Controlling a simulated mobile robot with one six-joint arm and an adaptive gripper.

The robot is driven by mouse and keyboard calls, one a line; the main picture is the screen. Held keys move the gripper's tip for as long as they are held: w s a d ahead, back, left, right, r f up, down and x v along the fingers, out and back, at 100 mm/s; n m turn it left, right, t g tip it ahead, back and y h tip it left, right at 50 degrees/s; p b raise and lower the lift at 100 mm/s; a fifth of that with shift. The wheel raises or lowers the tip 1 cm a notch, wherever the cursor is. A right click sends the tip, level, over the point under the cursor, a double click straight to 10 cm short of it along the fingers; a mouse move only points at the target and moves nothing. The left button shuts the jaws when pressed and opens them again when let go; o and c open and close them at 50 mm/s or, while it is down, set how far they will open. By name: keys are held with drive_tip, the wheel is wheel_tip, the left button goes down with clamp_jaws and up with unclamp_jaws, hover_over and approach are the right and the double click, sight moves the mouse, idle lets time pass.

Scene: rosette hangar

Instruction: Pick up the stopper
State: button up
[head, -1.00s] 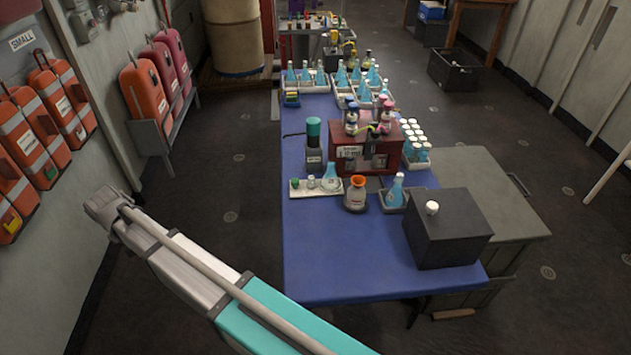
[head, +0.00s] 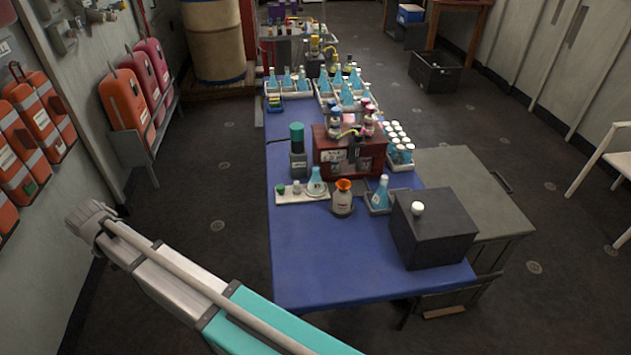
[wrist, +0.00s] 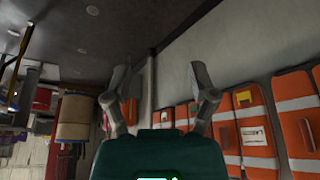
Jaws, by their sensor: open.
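My gripper (wrist: 160,80) shows in the wrist view with its two fingers spread apart and nothing between them. It points toward the wall with the orange cases, away from the table. In the head view only links of my arm show at the lower left, apart from the table. On the blue-topped table (head: 330,265), a small white knob-like piece (head: 417,208) sits on top of a black box (head: 440,240). A small green piece (head: 281,188) and a small white piece (head: 296,187) stand on a white tray (head: 300,198). I cannot tell which of these is the stopper.
Near the tray stand a flask with an orange top (head: 343,197), a blue flask (head: 381,194) and a red-brown box (head: 350,150). Racks of blue flasks (head: 345,92) stand farther back. A grey table (head: 470,190) adjoins on the right. The blue table's front left is clear.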

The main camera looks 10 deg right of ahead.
drive_tip(key=w+d+r+m+g+h+p, duration=0.1)
drive_tip(key=d+r+p, duration=0.3)
drive_tip(key=d, duration=0.7)
drive_tip(key=d+r+m+p, duration=0.1)
drive_tip(key=d+r+p, duration=0.35)
drive_tip(key=d, duration=0.65)
drive_tip(key=w+d+r+m+g+h+p, duration=0.1)
drive_tip(key=d+r+p, duration=0.35)
drive_tip(key=d, duration=0.65)
drive_tip(key=s+d+r+m+p, duration=0.1)
drive_tip(key=s+d+r+p, duration=0.2)
drive_tip(key=d, duration=0.5)
drive_tip(key=s+d+r+m+g+p, duration=0.1)
drive_tip(key=s+d+r+p, duration=0.2)
drive_tip(key=d, duration=0.5)
drive_tip(key=s+d+r+m+g+p, duration=0.1)
drive_tip(key=s+d+r+p, duration=0.3)
drive_tip(key=d, duration=0.4)
drive_tip(key=shift+s+d+p, duration=0.2)
drive_tip(key=shift+s+p, duration=0.3)
drive_tip(key=shift+p, duration=0.35)
drive_tip(key=shift+r, duration=0.1)
drive_tip(key=shift+c, duration=0.2)
drive_tip(key=shift+c, duration=1)
